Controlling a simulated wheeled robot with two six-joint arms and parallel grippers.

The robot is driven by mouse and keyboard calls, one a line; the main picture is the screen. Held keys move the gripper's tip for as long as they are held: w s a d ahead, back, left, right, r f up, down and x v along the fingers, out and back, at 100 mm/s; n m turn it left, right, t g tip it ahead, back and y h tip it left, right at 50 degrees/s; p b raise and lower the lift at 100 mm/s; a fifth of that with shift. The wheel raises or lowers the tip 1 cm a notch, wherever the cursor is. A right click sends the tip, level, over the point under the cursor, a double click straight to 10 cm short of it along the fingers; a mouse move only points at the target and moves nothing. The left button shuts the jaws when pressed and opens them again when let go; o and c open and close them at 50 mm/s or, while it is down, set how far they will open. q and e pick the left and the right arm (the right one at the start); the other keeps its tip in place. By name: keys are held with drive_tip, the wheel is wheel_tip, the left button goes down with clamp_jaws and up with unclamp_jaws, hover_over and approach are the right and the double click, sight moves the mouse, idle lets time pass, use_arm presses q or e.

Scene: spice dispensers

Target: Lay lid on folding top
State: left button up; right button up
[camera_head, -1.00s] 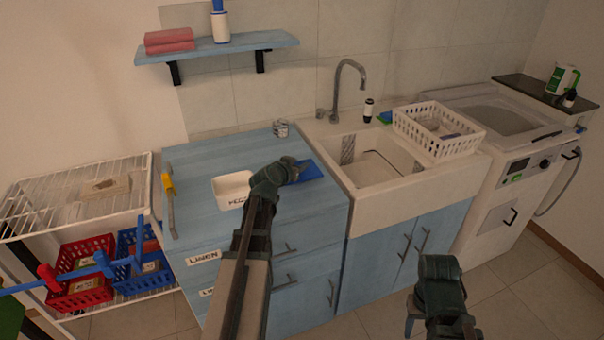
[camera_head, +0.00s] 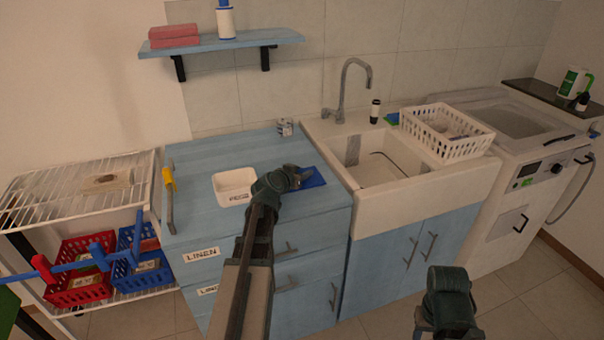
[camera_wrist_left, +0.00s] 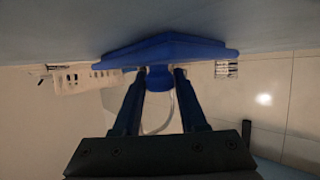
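The blue lid (camera_head: 314,180) is flat with a round knob. It is at the right part of the blue folding top (camera_head: 200,150), near the sink. It appears to rest on the top or lie very close to it. In the left wrist view the lid (camera_wrist_left: 165,50) spans the upper middle, and its knob sits between the two fingers. My left gripper (camera_wrist_left: 160,80) is closed around the knob; it also shows in the head view (camera_head: 297,177), partly covering the lid. My right gripper (camera_head: 447,300) hangs low in front of the sink cabinet; its fingertips cannot be made out.
A white open box (camera_head: 234,187) stands left of my left gripper. A small jar (camera_head: 285,127) stands at the back. The sink (camera_head: 378,170) adjoins on the right, with a white basket (camera_head: 447,133) beyond. A yellow-marked bar (camera_head: 169,200) runs along the top's left edge.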

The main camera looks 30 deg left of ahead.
use_arm(q)
drive_tip(key=o, duration=0.3)
drive_tip(key=shift+r, duration=0.1)
drive_tip(key=shift+r+p, duration=0.25)
drive_tip(key=shift+p, duration=0.1)
drive_tip(key=p+v, duration=0.4)
drive_tip(key=v, duration=0.8)
drive_tip(key=shift+a+f, duration=0.1)
drive_tip(key=shift+f, duration=0.05)
